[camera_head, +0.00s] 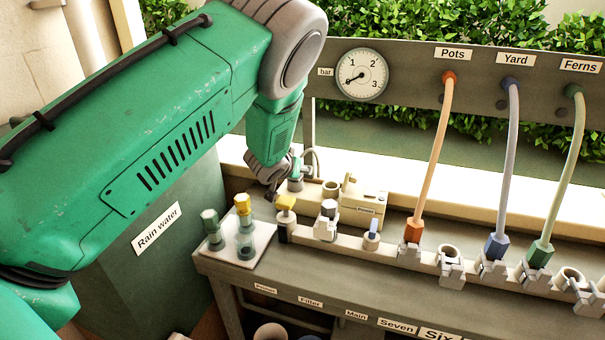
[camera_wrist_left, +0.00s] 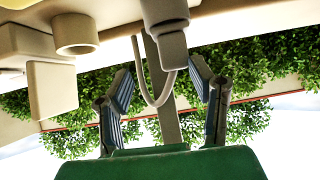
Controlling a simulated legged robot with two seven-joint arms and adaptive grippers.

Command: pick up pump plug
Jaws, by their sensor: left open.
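My left gripper (camera_head: 283,178) is low over the back left of the bench, in front of the green arm. In the left wrist view its two fingers (camera_wrist_left: 165,98) are spread apart, with no object held. A grey plug-like piece (camera_wrist_left: 168,38) with a thin looped cable (camera_wrist_left: 152,98) shows beyond and between the fingers; I take it to be the pump plug. In the head view it appears as a small grey piece (camera_head: 295,184) with a cable loop, partly hidden by the gripper. Contact with the fingers cannot be made out. My right gripper is not in view.
A cream pump box (camera_head: 362,208) stands right of the gripper. A pale tray (camera_head: 262,241) with yellow- and green-topped fittings is in front. A rail (camera_head: 391,248) carries valves and orange, blue and green hose ends. A gauge (camera_head: 361,75) is on the panel behind.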

